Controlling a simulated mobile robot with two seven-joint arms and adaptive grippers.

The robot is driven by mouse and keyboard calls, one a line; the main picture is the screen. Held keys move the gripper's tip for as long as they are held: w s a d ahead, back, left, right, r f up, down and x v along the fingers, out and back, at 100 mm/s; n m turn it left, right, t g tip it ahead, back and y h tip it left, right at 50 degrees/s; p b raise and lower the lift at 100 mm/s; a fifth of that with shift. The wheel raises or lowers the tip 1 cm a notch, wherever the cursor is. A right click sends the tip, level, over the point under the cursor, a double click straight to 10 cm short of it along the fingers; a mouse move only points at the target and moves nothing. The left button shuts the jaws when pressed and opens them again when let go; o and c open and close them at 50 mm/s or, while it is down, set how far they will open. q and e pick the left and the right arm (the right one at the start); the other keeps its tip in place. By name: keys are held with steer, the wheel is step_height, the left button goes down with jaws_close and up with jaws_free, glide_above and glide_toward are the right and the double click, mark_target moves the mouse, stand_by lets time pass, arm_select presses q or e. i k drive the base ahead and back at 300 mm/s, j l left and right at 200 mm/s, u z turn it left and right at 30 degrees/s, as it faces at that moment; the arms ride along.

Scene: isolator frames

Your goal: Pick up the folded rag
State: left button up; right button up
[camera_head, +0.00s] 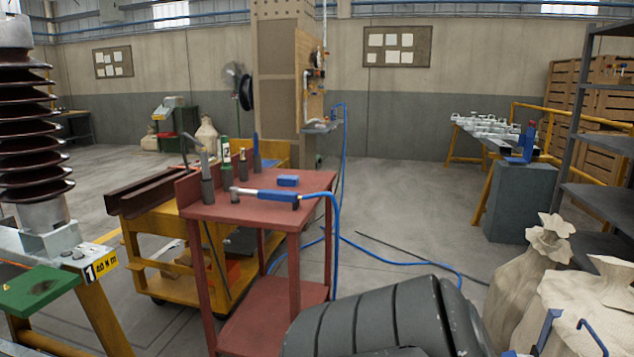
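A small blue, flat, block-shaped item (288,180) lies on the top of the red table (240,209) and looks like the folded rag; it is too small to see its folds. It lies behind a blue-handled tool (265,194) with a blue hose running off the table's right side. A small gap seems to separate the two. Neither of my grippers is in view.
Upright tools and a green-and-white tube (225,151) stand on the table's left and back. A yellow cart (160,245) is behind it.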

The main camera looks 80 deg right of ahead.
mark_target(288, 180)
steer(key=z, duration=2.3)
steer(key=u, duration=3.15)
steer(key=z, duration=3.15)
